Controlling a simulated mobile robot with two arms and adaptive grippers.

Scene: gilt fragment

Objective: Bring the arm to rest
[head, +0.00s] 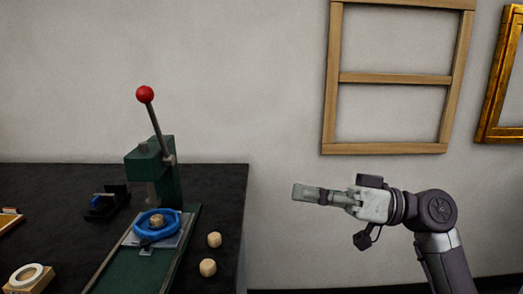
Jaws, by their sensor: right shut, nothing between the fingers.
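My right gripper (308,193) is in the right half of the head view, held in free air to the right of the dark table (222,180). It points left, its fingers are shut, and nothing is between them. My right arm comes in from the lower right, bent at the joint. The gripper touches nothing. My left gripper is not in view.
A green press (156,160) with a red-knobbed lever (145,94) stands on the table. A blue ring (158,224) sits on its bed. Wooden pieces (208,267) lie beside it. A wooden frame (395,78) and a gilt frame (493,100) hang on the wall.

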